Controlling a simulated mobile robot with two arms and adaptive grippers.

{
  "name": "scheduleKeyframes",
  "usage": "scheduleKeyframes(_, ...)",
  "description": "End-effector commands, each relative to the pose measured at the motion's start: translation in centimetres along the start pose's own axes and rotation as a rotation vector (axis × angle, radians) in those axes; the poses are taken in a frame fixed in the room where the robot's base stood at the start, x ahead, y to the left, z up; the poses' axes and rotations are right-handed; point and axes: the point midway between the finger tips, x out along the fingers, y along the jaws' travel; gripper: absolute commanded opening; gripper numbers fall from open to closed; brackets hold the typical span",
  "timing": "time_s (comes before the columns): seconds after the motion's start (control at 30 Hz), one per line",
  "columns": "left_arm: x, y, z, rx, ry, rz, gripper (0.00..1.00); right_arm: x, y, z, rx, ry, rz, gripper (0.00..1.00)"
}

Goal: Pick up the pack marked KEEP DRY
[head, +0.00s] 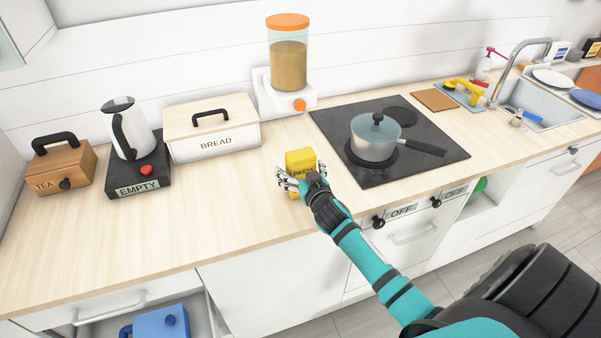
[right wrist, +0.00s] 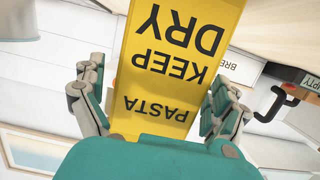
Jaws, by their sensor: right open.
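The yellow pack (head: 300,159) stands on the wooden counter left of the hob. In the right wrist view the pack (right wrist: 175,60) shows the words PASTA and KEEP DRY, upside down. My right gripper (head: 302,184) is at the front of the pack, with fingers on both sides of it. In the right wrist view the gripper (right wrist: 160,108) is open, and gaps show between its fingers and the pack's sides. My left gripper is not in view.
A bread box (head: 212,142) and a dispenser (head: 288,95) stand behind the pack. A lidded pot (head: 374,150) sits on the black hob (head: 440,166) to the right. A kettle (head: 128,130) and tea box (head: 62,166) are at left. The front counter is clear.

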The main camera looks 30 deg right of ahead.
Motion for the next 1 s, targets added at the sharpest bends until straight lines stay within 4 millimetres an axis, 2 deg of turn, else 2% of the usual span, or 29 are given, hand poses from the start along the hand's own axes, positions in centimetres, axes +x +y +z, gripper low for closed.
scheduleKeyframes(0.13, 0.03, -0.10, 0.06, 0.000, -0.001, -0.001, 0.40, -0.03, 0.00, 0.03, -0.001, 0.000, 0.000, 0.98)
scheduleKeyframes(0.7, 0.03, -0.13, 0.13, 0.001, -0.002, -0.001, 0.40, -0.06, 0.01, 0.04, -0.001, 0.000, 0.000, 0.24)
scheduleKeyframes(1.0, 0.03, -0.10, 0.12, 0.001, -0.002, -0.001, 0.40, -0.05, 0.00, -0.17, -0.001, 0.003, -0.001, 0.24)
